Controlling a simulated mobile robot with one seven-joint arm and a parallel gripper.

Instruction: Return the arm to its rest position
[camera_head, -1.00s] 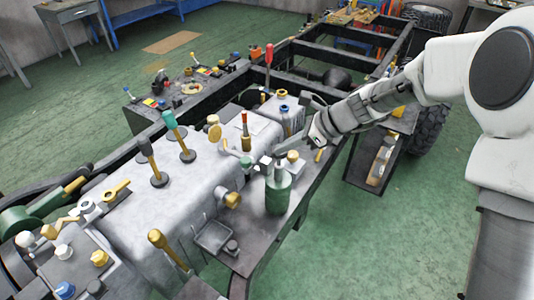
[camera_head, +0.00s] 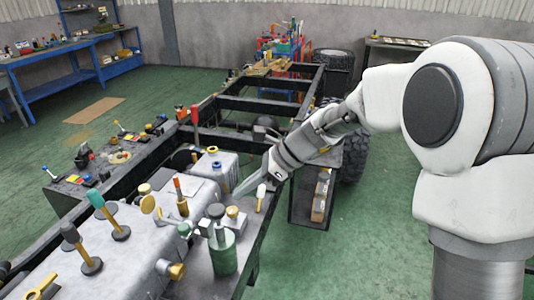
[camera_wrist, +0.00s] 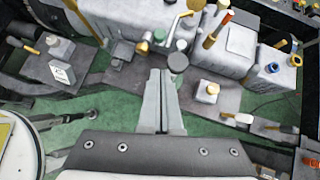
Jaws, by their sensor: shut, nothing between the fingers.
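My arm reaches in from the right in the head view, its forearm slanting down to the left. My gripper (camera_head: 238,190) is over the near right edge of the vehicle chassis (camera_head: 262,105), close to a green cylinder (camera_head: 223,252) with a dark top. The wrist view shows the two gripper fingers (camera_wrist: 163,100) together and empty, pointing at a round dark knob (camera_wrist: 178,62). Whether the fingertips touch the knob cannot be told.
Levers with green (camera_head: 96,198), grey (camera_head: 70,234), orange and red handles stand on the chassis. A yellow-capped fitting (camera_head: 233,212) is close to my gripper. A dark side box (camera_head: 313,197) and a wheel lie to the right. Green floor (camera_head: 365,240) is open at the lower right.

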